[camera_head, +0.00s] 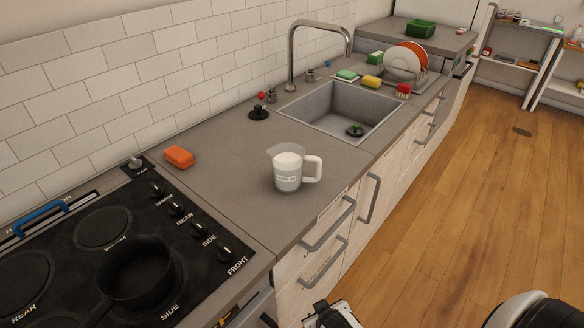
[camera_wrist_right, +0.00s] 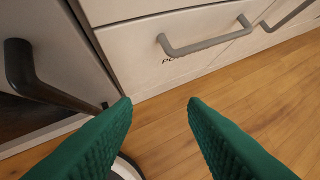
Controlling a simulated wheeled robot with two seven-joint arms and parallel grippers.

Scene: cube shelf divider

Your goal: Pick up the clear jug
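The clear jug (camera_head: 288,170) stands upright on the grey counter between the stove and the sink. It looks see-through with white contents or a white inner part, and its white handle (camera_head: 312,168) points right. In the right wrist view my right gripper (camera_wrist_right: 160,103) has its two green fingers spread apart with nothing between them. It is low in front of the cabinet drawers, away from the jug, which does not show in that view. In the head view a part of my arm shows at the bottom edge. My left gripper is not in view.
A black pan (camera_head: 138,270) sits on the stove (camera_head: 103,226) at left. An orange sponge (camera_head: 179,156) lies near the wall. The sink (camera_head: 340,108) and tall faucet are behind the jug. A drawer handle (camera_wrist_right: 205,40) is close to my right gripper. Counter around the jug is clear.

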